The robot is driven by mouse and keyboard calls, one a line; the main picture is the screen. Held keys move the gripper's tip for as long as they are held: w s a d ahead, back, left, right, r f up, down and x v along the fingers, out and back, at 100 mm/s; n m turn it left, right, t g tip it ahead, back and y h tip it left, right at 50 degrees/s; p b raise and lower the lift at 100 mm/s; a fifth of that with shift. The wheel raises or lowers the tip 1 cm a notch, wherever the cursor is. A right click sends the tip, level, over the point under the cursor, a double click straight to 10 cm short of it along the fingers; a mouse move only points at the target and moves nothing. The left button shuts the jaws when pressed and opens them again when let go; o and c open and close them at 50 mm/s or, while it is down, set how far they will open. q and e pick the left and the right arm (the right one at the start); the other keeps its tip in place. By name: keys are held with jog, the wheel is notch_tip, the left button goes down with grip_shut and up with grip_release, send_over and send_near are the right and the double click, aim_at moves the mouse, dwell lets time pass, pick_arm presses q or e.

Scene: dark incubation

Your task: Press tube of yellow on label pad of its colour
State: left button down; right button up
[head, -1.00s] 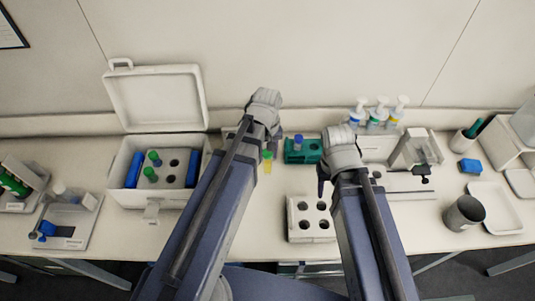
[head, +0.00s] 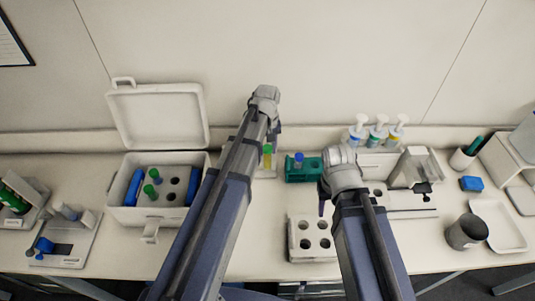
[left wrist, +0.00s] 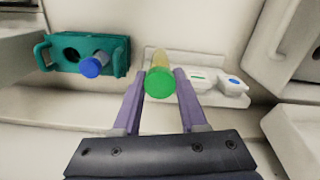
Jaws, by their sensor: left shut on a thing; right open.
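A tube with a green cap and yellow body (head: 267,158) is in my left gripper (head: 271,146). In the left wrist view my left gripper (left wrist: 163,82) has its two fingers on either side of the tube (left wrist: 160,60), cap towards the camera. Beyond the tube is a white plate (left wrist: 183,58) with green-marked and blue-marked pieces on its right part. I cannot tell whether the tube touches it. No yellow label pad is clearly visible; the tube and my arm cover part of the plate. My right gripper (head: 322,197) is open and empty beside the white four-hole block.
A teal rack (head: 303,176) holds a blue-capped tube. An open white box (head: 151,216) holds green-capped tubes. The white block (head: 301,254) stands in front. Pump bottles (head: 377,136) stand behind; a grey cup (head: 467,233) is at right.

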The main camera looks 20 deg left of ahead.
pick_arm(q)
jog(key=shift+w+a, duration=0.2)
jog(key=shift+w, duration=0.45)
dwell(0.6)
jog(key=shift+s, duration=0.1)
dwell(0.6)
jog(key=s+d, duration=0.2)
jog(key=s, duration=0.4)
jog(key=shift+s, duration=0.35)
dwell(0.4)
dwell(0.5)
